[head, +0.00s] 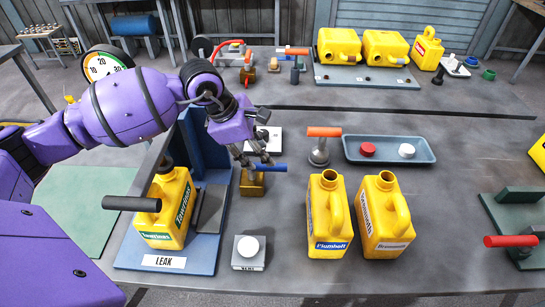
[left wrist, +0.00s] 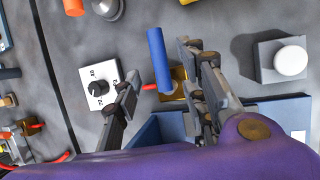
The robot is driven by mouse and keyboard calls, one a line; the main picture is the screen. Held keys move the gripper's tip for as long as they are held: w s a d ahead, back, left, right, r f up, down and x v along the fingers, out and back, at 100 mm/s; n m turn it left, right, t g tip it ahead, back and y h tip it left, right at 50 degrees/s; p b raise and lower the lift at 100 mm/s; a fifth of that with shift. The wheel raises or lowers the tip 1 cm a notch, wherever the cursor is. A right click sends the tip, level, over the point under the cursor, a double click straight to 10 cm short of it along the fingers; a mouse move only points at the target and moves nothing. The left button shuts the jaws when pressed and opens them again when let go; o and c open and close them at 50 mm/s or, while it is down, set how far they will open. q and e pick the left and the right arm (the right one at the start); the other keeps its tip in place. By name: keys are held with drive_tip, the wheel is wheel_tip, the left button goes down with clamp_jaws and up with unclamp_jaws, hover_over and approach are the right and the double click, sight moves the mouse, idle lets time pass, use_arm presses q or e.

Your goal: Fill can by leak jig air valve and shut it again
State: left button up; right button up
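The leak jig (head: 200,255) is a blue stand with a "LEAK" label at the near left of the bench. A yellow can (head: 165,215) stands upright in it, with a black bar (head: 132,203) across its upper part. The air valve is a brass block (head: 252,186) with a blue lever (head: 268,168), beside the jig; the lever points right in the head view. My left gripper (head: 262,155) is just above the valve. In the left wrist view its fingers (left wrist: 168,90) are spread, with the blue lever (left wrist: 158,60) showing between them; contact cannot be told. My right gripper is not in view.
A round gauge (head: 102,66) stands behind my left arm. A white dial box (left wrist: 100,88) and a white push-button box (head: 250,250) are close to the valve.

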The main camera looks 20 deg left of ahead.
use_arm(q)
drive_tip(key=x, duration=0.6)
drive_tip(key=shift+w, duration=0.1)
drive_tip(key=shift+d+f, duration=0.15)
drive_tip(key=shift+f, duration=0.2)
drive_tip(key=shift+w+f, duration=0.1)
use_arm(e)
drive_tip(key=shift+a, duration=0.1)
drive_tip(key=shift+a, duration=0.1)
use_arm(q)
clamp_jaws()
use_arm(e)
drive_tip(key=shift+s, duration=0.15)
